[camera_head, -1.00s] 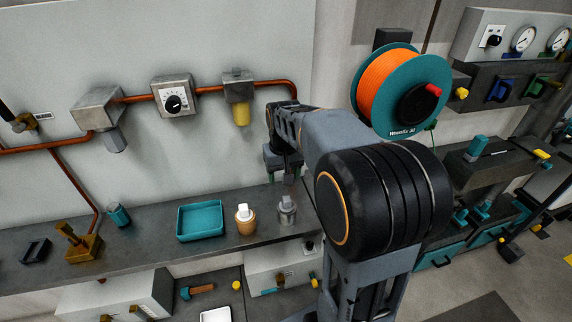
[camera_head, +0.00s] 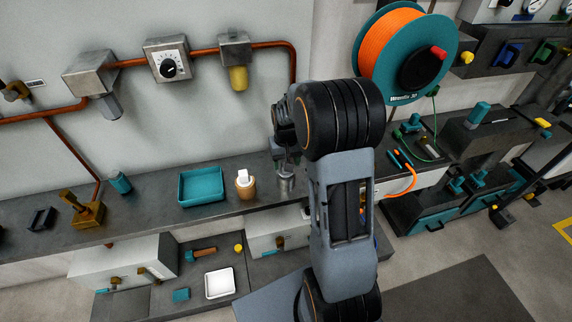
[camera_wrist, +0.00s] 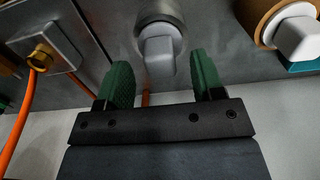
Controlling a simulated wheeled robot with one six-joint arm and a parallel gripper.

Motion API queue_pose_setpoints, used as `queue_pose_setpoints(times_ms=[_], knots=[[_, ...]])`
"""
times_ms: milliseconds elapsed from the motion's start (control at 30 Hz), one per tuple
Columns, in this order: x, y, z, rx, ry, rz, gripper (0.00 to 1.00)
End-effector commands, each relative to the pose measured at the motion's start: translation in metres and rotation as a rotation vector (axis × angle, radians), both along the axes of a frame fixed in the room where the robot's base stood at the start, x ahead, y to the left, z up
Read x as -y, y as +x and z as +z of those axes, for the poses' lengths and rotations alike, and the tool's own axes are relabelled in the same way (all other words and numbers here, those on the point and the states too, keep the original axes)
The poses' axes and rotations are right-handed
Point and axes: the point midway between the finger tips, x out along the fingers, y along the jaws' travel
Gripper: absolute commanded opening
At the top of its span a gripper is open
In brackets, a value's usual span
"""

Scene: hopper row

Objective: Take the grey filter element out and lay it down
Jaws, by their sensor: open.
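The grey filter element sits upright in a round grey metal holder (camera_head: 286,184) on the counter. Its pale grey block-shaped top (camera_wrist: 160,55) shows in the wrist view, ahead of and between my two green fingers. My gripper (camera_wrist: 162,82) is open, with one finger to each side of the top; I cannot tell that either touches it. In the head view my gripper (camera_head: 284,160) is just above the holder and partly hidden by my arm. A brown holder (camera_head: 245,192) with a white element (camera_head: 242,177) stands to the left.
A teal tray (camera_head: 201,187) stands empty on the counter, left of the brown holder. A teal cylinder (camera_head: 120,182) and a brass fixture (camera_head: 87,210) are further left. A white tray (camera_head: 219,283) lies on the lower surface. An orange hose (camera_wrist: 22,120) shows left in the wrist view.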

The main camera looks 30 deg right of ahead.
Motion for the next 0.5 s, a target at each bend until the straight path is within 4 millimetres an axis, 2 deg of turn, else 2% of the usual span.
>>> queue_pose_setpoints(times_ms=[200,500], knots=[[0.0,0.0,-0.016,0.0,0.0,0.0,0.62],[0.0,0.0,-0.02,0.0,0.0,0.0,0.62]])
